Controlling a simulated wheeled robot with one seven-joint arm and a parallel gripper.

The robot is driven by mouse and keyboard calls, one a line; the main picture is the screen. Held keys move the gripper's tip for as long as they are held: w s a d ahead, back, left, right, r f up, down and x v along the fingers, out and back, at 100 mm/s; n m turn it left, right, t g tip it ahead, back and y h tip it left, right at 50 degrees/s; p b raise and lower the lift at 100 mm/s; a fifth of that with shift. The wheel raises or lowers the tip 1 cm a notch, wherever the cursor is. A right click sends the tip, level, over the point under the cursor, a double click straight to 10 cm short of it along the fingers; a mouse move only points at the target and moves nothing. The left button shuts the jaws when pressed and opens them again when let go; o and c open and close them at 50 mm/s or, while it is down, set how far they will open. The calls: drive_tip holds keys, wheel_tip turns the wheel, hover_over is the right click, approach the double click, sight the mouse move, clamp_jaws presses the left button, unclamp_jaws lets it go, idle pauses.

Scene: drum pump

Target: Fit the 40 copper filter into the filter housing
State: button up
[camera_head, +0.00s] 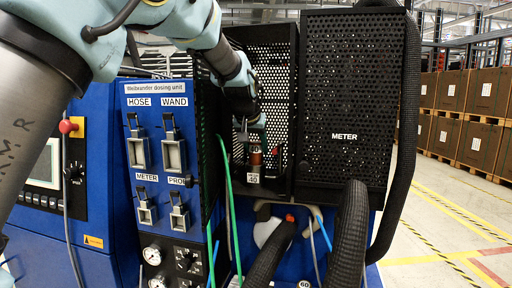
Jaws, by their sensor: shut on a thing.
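My gripper (254,126) reaches down in front of the black perforated compartment at the middle of the view. It is shut on the 40 copper filter (256,158), a small copper-brown cylinder just below the fingers. A white label reading 40 (253,179) shows directly below the filter. The fingers are small and dark here, so their exact grip is hard to see. I cannot make out the filter housing for certain, nor whether the filter touches anything beneath it.
A black perforated METER box (345,100) stands close on the right. The blue dosing unit (160,105) with labelled holders is on the left. Green cables (232,210) and thick black hoses (349,235) run below. Open floor (440,220) lies at right.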

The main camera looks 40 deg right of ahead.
drive_tip(key=shift+f+b, duration=0.8)
drive_tip(key=shift+f, duration=0.4)
drive_tip(key=o, duration=1.3)
drive_tip(key=shift+c, duration=0.2)
drive_tip(key=shift+p+v, duration=1.05)
drive_tip(key=shift+v, duration=3.5)
drive_tip(key=shift+s, duration=0.1)
